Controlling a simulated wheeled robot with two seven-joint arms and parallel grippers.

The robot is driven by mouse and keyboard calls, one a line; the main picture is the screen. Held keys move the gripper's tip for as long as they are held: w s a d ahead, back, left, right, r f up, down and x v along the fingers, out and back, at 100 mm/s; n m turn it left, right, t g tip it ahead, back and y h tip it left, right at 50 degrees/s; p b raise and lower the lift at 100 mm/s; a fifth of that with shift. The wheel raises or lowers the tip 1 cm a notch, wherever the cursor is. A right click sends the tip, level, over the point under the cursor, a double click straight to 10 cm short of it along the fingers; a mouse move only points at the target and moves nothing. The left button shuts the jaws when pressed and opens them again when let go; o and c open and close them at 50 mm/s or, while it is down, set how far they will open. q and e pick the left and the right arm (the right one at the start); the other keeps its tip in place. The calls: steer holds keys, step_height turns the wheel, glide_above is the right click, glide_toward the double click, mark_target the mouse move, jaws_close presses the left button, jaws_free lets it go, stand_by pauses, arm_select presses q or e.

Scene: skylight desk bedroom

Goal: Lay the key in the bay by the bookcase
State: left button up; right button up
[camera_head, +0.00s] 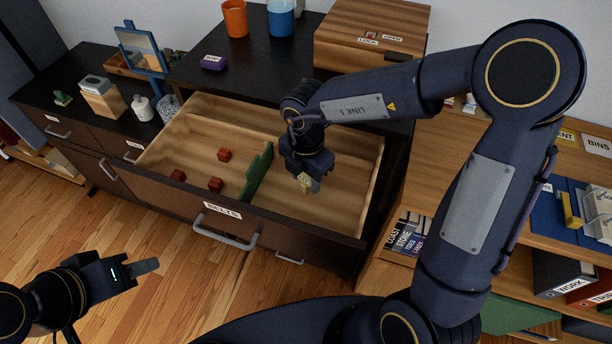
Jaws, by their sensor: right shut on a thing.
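An open drawer (222,227) labelled BELTS is split by a green divider (257,173) into a left bay and a right bay. The right bay (345,190) is on the side of the bookcase (445,150). My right gripper (310,184) reaches down over the right bay, shut on a small pale yellow thing, apparently the key (304,180). Most of it is hidden by the gripper, and I cannot tell whether it touches the drawer floor. My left gripper (150,266) is low at the left, in front of the cabinet, seen edge-on and holding nothing visible.
Several red cubes (216,185) lie in the left bay. A wooden box (370,35), an orange cup (235,18), a blue cup (281,18) and a purple block (213,62) stand on the cabinet top. The bookcase at right holds binders and books.

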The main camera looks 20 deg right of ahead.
steer(key=shift+f, duration=0.25)
steer(key=shift+f, duration=0.2)
steer(key=o, duration=1)
